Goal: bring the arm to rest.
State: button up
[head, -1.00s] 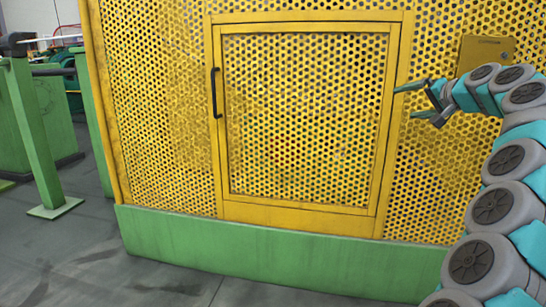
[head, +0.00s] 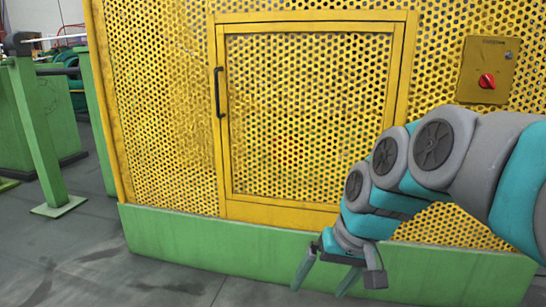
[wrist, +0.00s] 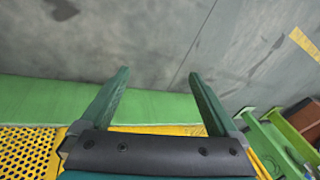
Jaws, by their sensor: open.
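My gripper (head: 322,281) hangs low in the head view, at the lower right, in front of the green base strip of the yellow guard. Its fingers point down and stand apart with nothing between them. In the wrist view the two green fingers (wrist: 158,95) are spread wide and empty over the grey floor (wrist: 150,40). My arm reaches in from the right edge of the head view and bends down to the gripper. It covers the lower right corner of the guard door.
The yellow perforated door (head: 305,115) looks closed, with a black handle (head: 218,92) at its left. A red rotary switch (head: 487,81) sits on a yellow box at upper right. A green post (head: 40,135) stands at left. The grey floor (head: 80,250) at lower left is clear.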

jog(key=s+d+f+g+h, duration=0.25)
jog(key=s+f, duration=0.35)
jog(key=s, duration=0.4)
jog(key=s+d+f+g+h, duration=0.1)
jog(key=s+d+f, duration=0.4)
jog(key=s, duration=0.5)
notch_tip(320, 180, up, 14)
jog(key=a+p, duration=0.1)
jog(key=p, duration=1.3)
jog(key=shift+s+f+p, duration=0.15)
jog(key=shift+f+p, duration=0.05)
jog(key=shift+p, duration=0.2)
jog(key=shift+a, duration=0.1)
jog(key=shift+c, duration=0.2)
